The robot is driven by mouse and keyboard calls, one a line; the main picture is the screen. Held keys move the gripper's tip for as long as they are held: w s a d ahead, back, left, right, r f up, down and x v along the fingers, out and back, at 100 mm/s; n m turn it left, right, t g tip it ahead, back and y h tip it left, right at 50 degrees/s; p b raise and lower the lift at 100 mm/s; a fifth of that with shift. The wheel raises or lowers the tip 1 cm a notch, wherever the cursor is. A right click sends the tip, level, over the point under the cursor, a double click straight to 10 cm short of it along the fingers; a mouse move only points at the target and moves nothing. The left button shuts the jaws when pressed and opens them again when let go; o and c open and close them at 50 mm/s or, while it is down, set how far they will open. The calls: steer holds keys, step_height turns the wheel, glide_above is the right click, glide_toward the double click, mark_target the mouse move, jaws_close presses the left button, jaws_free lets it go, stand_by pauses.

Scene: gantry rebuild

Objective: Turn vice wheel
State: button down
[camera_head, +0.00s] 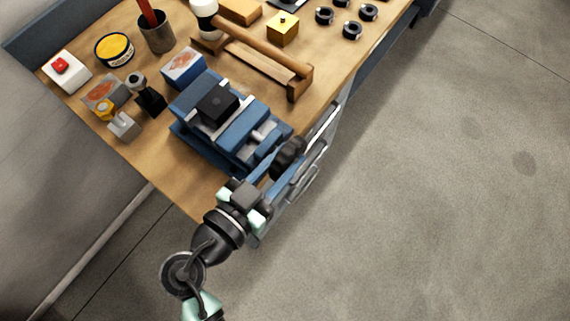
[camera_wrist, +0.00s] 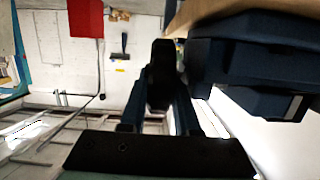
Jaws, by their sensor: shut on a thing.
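The blue vice (camera_head: 245,130) stands on the near end of the wooden bench, with a black block (camera_head: 217,104) on its top. Its black lobed wheel (camera_head: 289,153) sticks out past the bench's edge on the right. My gripper (camera_head: 276,172) reaches up to the wheel from below and is shut on it. In the wrist view the dark wheel (camera_wrist: 161,65) shows edge-on between the two fingers of my gripper (camera_wrist: 161,95). The vice body (camera_wrist: 255,65) fills the upper right there. The exact finger contact is too dark to make out.
On the bench (camera_head: 185,190) are a wooden rack (camera_head: 262,50), a blue box (camera_head: 184,66), a red-button box (camera_head: 66,70), a yellow tin (camera_head: 114,49) and a cup (camera_head: 157,34). Several black rings lie at the back. The floor (camera_head: 450,170) to the right is clear.

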steer(key=shift+f+t+h+b, duration=0.25)
steer(key=shift+t+h+b, duration=0.35)
steer(key=shift+b, duration=1.9)
steer(key=shift+f+t+h+b, duration=0.3)
steer(key=shift+t+b, duration=0.5)
steer(key=shift+b, duration=1.65)
steer(key=b, duration=0.2)
steer(key=shift+r+t+h+b, duration=0.25)
steer(key=shift+t+h+b, duration=0.1)
steer(key=shift+t+h, duration=0.05)
steer(key=shift+r+b, duration=0.3)
steer(key=shift+b, duration=0.2)
steer(key=c, duration=0.9)
jaws_free()
steer(key=shift+f, duration=0.1)
steer(key=shift+f, duration=0.1)
